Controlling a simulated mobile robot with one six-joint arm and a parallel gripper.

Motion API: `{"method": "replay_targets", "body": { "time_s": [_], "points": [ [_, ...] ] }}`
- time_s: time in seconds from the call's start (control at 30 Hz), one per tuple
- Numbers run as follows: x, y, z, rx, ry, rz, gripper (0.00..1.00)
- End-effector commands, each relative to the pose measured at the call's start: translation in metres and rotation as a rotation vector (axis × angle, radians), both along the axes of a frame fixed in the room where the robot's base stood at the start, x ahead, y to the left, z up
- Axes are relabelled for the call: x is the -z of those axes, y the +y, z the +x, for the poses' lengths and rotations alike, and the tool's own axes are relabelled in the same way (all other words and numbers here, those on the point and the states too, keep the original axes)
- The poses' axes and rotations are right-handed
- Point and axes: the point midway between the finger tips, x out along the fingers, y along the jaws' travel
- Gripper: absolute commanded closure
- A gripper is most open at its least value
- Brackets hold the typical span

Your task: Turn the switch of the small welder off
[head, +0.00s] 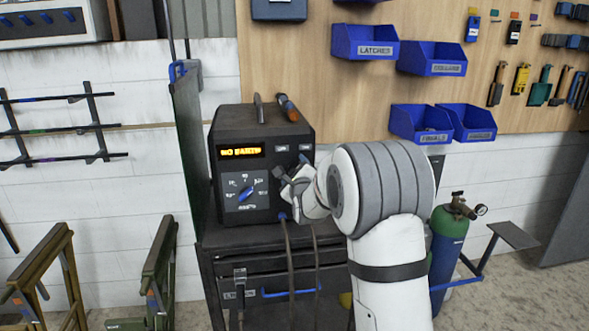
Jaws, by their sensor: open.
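The small welder (225,135) is a dark box standing on a dark cabinet (212,262). Its front has a lit orange display (240,151), a blue dial knob (246,190) with markings around it, and two small light labels at the upper right. My gripper (280,174) is in front of the right half of the welder's front, right of the dial and below the labels. It is open, and nothing shows between its fingers. My gripper and wrist hide part of the panel there, and I cannot make out the switch or whether the fingers touch it.
Cables hang from the welder's lower front across the cabinet. A dark green panel (188,150) stands close on the left. Blue bins (365,48) hang on the wooden board. Metal stands occupy the lower left floor.

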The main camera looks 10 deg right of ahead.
Motion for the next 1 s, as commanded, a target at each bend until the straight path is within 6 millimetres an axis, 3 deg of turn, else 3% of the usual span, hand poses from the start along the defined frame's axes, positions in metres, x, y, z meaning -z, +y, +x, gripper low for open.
{"method": "replay_targets", "body": {
  "time_s": [0.27,0.8,1.0],
  "points": [
    [0.0001,-0.0001,0.0013,0.0,0.0,0.0,0.35],
    [0.0001,0.0001,0.0011,0.0,0.0,-0.001,0.79],
    [0.0016,0.0001,0.0011,0.0,0.0,-0.012,0.79]
  ]
}}
